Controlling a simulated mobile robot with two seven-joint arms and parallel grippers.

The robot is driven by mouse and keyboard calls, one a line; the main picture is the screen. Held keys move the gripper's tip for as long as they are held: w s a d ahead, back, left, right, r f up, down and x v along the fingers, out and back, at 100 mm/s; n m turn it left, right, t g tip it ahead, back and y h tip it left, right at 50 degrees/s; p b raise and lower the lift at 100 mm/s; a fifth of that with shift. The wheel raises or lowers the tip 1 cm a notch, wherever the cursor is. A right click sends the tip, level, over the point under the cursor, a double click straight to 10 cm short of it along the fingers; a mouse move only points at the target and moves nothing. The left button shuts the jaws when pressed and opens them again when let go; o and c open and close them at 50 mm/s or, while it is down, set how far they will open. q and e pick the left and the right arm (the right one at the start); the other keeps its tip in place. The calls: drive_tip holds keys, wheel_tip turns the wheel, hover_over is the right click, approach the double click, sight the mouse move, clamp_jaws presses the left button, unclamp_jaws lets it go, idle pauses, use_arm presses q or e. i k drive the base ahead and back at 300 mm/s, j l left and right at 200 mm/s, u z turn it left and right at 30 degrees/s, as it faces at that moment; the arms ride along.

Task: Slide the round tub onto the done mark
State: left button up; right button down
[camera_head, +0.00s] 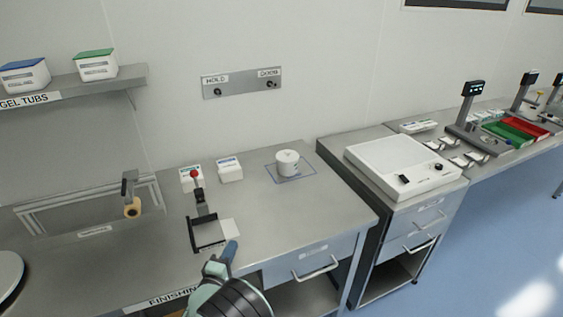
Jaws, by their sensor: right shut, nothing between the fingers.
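The white round tub (288,158) stands upright on the steel bench. It sits inside a thin blue-outlined square (306,178) near the bench's right end; I cannot read a word on this mark. A wall plate (241,83) above the bench reads HOLD at its left and a blurred word, perhaps DONE, at its right. My right gripper (230,246) is at the bench's front edge, shut and empty. It is well in front of the tub, to its left, and apart from it. My left gripper is out of view.
A black-framed fixture with a red-knobbed lever (200,200) stands left of the tub, beside a flat white square (230,229). Two small white boxes, one of them here (230,169), stand behind it. A tape roll (132,208) is farther left.

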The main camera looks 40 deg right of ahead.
sight(286, 170)
drive_tip(key=i+l, duration=0.2)
drive_tip(key=l, duration=0.2)
drive_tip(key=i+l, duration=0.2)
drive_tip(key=l, duration=0.15)
drive_tip(key=i+l, duration=0.2)
drive_tip(key=l, duration=0.2)
